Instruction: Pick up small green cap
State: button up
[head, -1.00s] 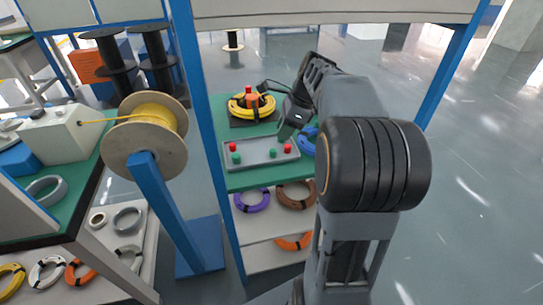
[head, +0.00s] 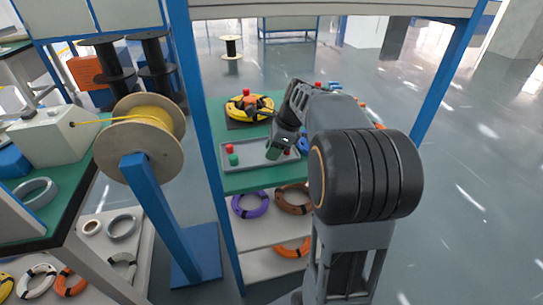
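A grey tray (head: 249,166) lies on the green table top. A small green cap (head: 234,160) and a red cap (head: 229,148) stand at its left end. My gripper (head: 272,151) points down over the middle right of the tray, where it covers the spot of a second green cap seen earlier. A red cap (head: 288,152) shows just right of the gripper, partly hidden. The fingers are small and dark, so I cannot tell whether they are open or whether they touch a cap.
Behind the tray a yellow cable coil (head: 238,108) sits around an orange piece with a red top (head: 246,93). A blue post (head: 204,130) rises at the table's left. A yellow cable spool (head: 142,135) stands further left. My arm hides the table's right side.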

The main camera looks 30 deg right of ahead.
jog(key=shift+c, duration=0.4)
grip_shut()
jog(key=shift+r, duration=0.15)
notch_tip(320, 180, up, 10)
jog(key=p, duration=0.4)
jog(key=shift+c, duration=0.6)
grip_release()
jog(key=shift+c, duration=0.8)
